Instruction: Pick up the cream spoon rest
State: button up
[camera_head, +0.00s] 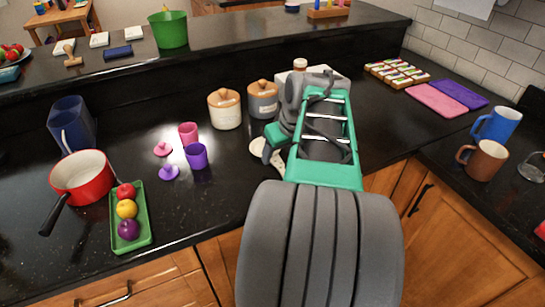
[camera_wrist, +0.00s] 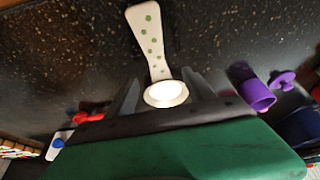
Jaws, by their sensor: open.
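The cream spoon rest (camera_wrist: 147,35) lies on the dark counter, with green dots on its long handle and a round bowl end. In the wrist view the handle points away from me, and the bowl sits between the two fingers of my gripper (camera_wrist: 160,80). The fingers are apart, one on each side of the bowl; I cannot tell whether they touch it. In the head view the cream spoon rest (camera_head: 257,147) shows only in part beside my arm, which hides the rest of it and most of my gripper.
A purple cup (camera_head: 196,156) and pink cup (camera_head: 188,132) stand left of the spoon rest. Two lidded canisters (camera_head: 225,110) (camera_head: 262,99) stand behind it. A red pot (camera_head: 82,176) and green tray (camera_head: 145,226) are farther left. The counter's front edge is close by.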

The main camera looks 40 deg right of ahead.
aim_at(275, 160)
jog(key=shift+x, duration=1.25)
jog(key=shift+f, duration=0.1)
jog(key=shift+c, duration=0.2)
grip_shut()
